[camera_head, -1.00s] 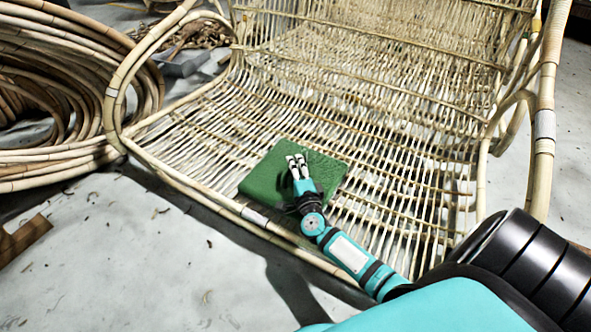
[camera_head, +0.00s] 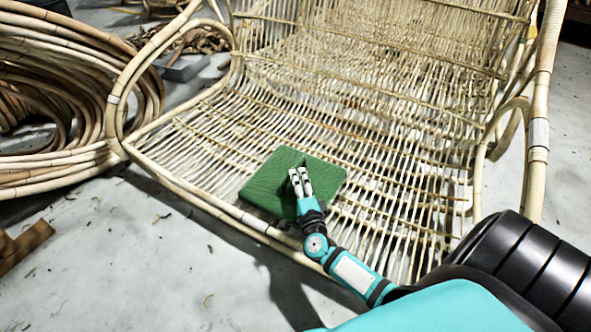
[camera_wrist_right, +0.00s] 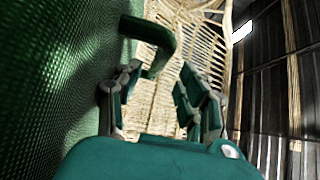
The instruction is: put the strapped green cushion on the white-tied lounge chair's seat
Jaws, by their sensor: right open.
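The green cushion (camera_head: 268,187) lies flat on the woven seat of the lounge chair (camera_head: 400,178), towards its front left. White ties show on the chair's frame (camera_head: 538,133). My right gripper (camera_head: 301,176) is open and sits over the cushion's middle, its fingers pointing towards the backrest. In the right wrist view the cushion (camera_wrist_right: 45,75) fills the left side, and its green strap (camera_wrist_right: 155,38) loops out near the open fingers (camera_wrist_right: 155,95). Whether the strap passes between the fingers is hard to tell. My left gripper is not in view.
A big coil of rattan poles (camera_head: 60,95) lies left of the chair. A grey box (camera_head: 186,67) stands behind it. A brown wooden piece (camera_head: 24,246) lies at the left edge. The seat right of the cushion is bare, and the floor in front is mostly clear.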

